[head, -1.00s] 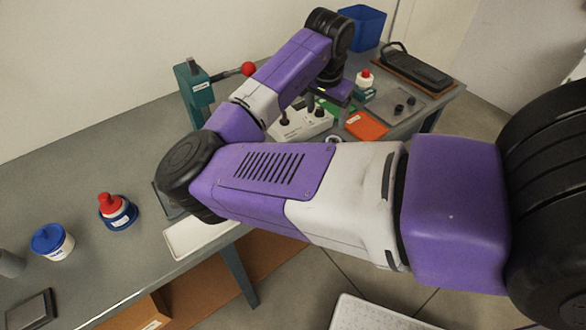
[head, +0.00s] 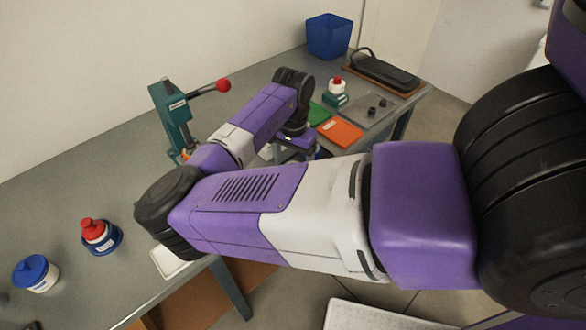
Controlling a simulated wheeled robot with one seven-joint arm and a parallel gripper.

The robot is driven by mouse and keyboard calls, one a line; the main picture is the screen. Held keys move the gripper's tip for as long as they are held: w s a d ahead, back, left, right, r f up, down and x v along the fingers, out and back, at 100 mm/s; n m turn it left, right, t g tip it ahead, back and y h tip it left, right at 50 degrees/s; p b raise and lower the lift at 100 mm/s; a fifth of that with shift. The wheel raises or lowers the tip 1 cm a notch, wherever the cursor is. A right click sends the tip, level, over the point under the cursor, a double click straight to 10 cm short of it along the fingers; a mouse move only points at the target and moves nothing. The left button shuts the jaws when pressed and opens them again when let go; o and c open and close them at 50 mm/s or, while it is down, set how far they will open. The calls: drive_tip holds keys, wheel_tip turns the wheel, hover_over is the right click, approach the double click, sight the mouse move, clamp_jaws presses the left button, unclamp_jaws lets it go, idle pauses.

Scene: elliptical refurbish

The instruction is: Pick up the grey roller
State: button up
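I cannot make out a thing that is plainly the grey roller. Two small dark round pieces (head: 377,107) lie on a flat grey plate (head: 360,122) at the right end of the bench, but they look nearly black. My gripper (head: 299,150) is at the end of my purple and white arm, low over the middle of the bench, left of the orange tray. Its fingers are hidden behind my arm, so I cannot see whether they hold anything. The bench surface right under it is mostly hidden too.
Around my gripper are an orange tray (head: 340,132), a green tray (head: 318,113) and a teal press (head: 172,118) with a red knob. A red-capped bottle (head: 336,88), blue bin (head: 329,38) and black sander-like tool (head: 382,70) stand farther back. The left bench has free room.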

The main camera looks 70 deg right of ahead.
drive_tip(key=shift+f, duration=0.15)
drive_tip(key=c, duration=1.5)
drive_tip(key=shift+c, duration=0.2)
